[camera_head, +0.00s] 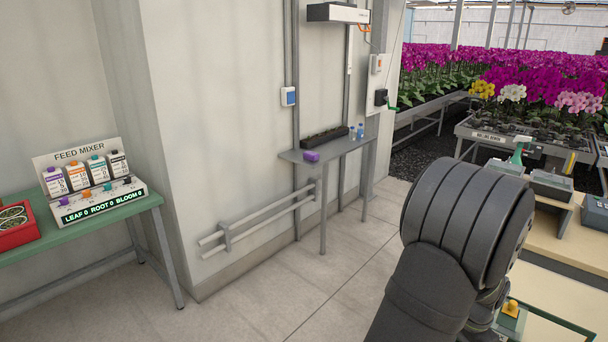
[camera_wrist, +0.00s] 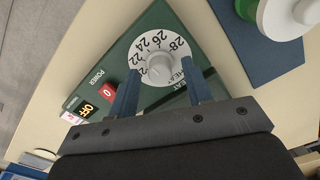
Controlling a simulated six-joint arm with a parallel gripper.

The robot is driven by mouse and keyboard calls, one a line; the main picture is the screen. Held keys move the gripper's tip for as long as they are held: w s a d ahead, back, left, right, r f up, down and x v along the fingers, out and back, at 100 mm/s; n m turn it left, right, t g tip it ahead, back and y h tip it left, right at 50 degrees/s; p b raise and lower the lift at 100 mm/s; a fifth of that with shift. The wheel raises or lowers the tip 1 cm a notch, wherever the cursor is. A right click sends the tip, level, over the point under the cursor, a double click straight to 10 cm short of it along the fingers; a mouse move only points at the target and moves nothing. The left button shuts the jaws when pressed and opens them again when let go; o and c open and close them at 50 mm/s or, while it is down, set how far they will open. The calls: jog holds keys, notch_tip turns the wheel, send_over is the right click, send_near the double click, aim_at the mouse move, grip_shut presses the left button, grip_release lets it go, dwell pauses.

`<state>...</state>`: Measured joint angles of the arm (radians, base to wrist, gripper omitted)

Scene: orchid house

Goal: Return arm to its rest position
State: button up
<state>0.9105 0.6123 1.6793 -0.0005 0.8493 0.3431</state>
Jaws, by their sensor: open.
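My gripper (camera_wrist: 160,98) shows in the wrist view with its two blue fingers apart and nothing between them. It is over a dark green control panel (camera_wrist: 130,60) with a white numbered dial (camera_wrist: 160,58). The dial's grey knob lies just beyond the fingertips; I cannot tell whether they touch the panel. A red switch (camera_wrist: 109,91) marked 0 and an orange OFF label sit left of the fingers. In the head view my dark arm fills the lower right, and my gripper is hidden there.
A beige bench (camera_head: 545,242) carries grey boxes at right. A green table (camera_head: 100,232) with the feed mixer (camera_head: 95,187) stands at left, and a narrow wall shelf (camera_head: 333,148) in the middle. The tiled floor (camera_head: 300,285) between is clear. A green-white object (camera_wrist: 290,15) stands near the panel.

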jog(key=shift+r+m, duration=0.2)
jog(key=shift+m, duration=0.2)
notch_tip(320, 180, up, 9)
jog(key=o, duration=1.2)
jog(key=s+d+r+n+t+h, duration=0.2)
jog(key=s+r+n, duration=0.4)
jog(key=s+r, duration=0.55)
jog(key=x, duration=0.2)
jog(key=w+x, duration=0.1)
jog(key=x, duration=0.5)
jog(key=shift+w+a, duration=0.15)
jog(key=shift+w, duration=0.2)
jog(key=shift+r, duration=0.1)
